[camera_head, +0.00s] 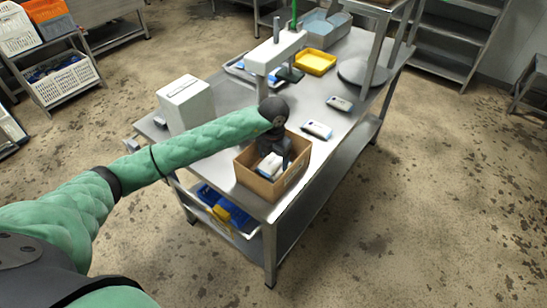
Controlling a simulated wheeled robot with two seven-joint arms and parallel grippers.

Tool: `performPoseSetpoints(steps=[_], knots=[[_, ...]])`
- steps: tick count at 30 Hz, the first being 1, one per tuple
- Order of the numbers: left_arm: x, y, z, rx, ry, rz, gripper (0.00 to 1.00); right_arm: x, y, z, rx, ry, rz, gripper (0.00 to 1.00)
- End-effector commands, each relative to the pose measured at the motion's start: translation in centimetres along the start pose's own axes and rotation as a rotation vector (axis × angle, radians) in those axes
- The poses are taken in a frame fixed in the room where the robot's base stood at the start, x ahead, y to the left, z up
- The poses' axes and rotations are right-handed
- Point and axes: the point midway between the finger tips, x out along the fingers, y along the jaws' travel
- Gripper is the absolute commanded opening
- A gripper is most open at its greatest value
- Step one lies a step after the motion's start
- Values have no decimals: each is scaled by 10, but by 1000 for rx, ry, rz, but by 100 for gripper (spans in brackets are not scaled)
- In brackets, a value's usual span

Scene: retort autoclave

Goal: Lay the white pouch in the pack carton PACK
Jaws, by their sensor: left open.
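The pack carton PACK (262,186) is an open brown cardboard box on the near end of the steel table. My left arm, in a green sleeve, reaches over the table from the left. My left gripper (275,158) points down into the carton and is open. A white pouch (270,166) with a dark marking lies in the carton, right below the gripper; the gripper hides part of it. Two similar white pouches lie on the table outside the carton, one to its right (317,130) and one farther back (340,103). My right gripper is not in view.
A white box (186,103) stands left of the carton. A white stand (274,55), a yellow tray (315,62), and a round grey plate (362,72) are farther back. The tabletop right of the carton is mostly clear. A lower shelf holds blue and yellow items.

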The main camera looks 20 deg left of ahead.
Motion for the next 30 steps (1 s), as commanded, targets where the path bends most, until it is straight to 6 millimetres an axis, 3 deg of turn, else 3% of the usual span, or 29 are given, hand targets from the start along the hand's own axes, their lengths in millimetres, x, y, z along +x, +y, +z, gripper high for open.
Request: performPoseSetpoints(steps=[12,16,20,30], knots=[[-16,0,0,-1,0,0,76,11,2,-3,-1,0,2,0],[-27,0,1,0,-2,1,76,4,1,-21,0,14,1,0],[-41,0,1,0,-2,1,76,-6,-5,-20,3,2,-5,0],[-93,0,1,1,-3,1,76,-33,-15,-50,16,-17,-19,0]])
